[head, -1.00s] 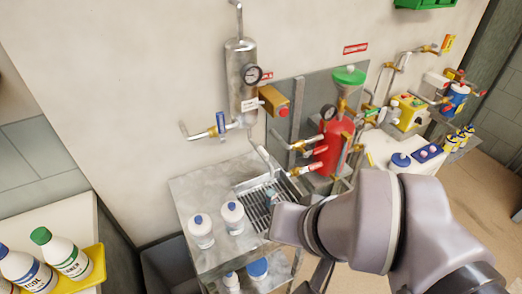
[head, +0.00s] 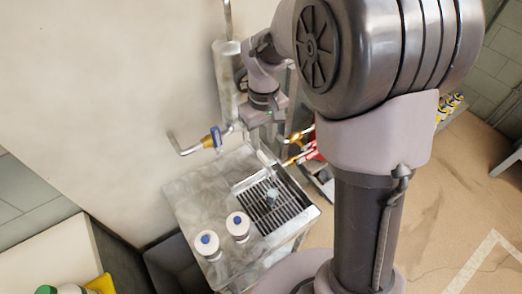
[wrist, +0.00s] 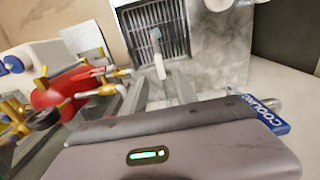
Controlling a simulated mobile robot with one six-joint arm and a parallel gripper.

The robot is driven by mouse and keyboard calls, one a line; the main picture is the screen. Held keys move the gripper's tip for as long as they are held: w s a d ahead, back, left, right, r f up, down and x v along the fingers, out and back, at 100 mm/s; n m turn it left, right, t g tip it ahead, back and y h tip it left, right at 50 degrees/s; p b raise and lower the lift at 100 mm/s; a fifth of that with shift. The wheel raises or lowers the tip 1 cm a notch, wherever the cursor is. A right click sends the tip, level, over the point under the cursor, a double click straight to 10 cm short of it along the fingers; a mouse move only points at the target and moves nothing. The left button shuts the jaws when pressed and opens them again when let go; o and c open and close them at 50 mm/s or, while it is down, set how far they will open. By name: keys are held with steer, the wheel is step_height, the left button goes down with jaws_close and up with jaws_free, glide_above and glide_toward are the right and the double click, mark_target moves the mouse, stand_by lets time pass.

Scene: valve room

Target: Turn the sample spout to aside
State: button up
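The sample spout (wrist: 160,66) is a pale pipe reaching out over the drain grate in the wrist view. In the head view a short part of the pipe (head: 266,158) shows below my gripper. My gripper (wrist: 160,86) is over the pipe, with two grey fingers apart and the pipe showing between them. It looks open; I cannot tell whether a finger touches the pipe.
The grate (head: 255,212) is set in a steel bench (head: 185,190). A blue-tagged valve (head: 216,138), marked COOLING in the wrist view (wrist: 266,114), is beside my gripper. A red vessel (wrist: 60,90) is across from it.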

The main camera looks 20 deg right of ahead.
mark_target(263, 155)
step_height(263, 155, down, 7)
steer(key=shift+b, duration=0.85)
jaws_close()
stand_by(0.7)
